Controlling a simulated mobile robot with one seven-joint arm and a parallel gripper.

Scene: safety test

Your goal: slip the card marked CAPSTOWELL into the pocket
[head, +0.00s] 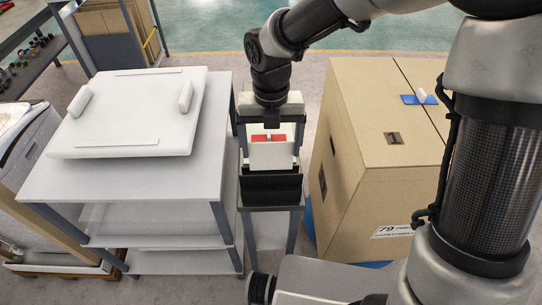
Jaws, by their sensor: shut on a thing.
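My gripper (270,134) points down over a small dark stand between the white table and the cardboard box. It is shut on the top edge of a white card (271,157) with a red band along its top. The card is upright, and I cannot read any marking on it. A black pocket (271,188) sits on the stand directly below the card in the picture. The card's lower edge meets the pocket's top edge in this view. I cannot tell whether it is inside, touching or just behind it.
A white table (203,176) with a pale slab (132,112) stands close on the left. A large cardboard box (355,142) stands close on the right, with a blue piece (409,99) on top. The stand (285,211) fills a narrow gap between them.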

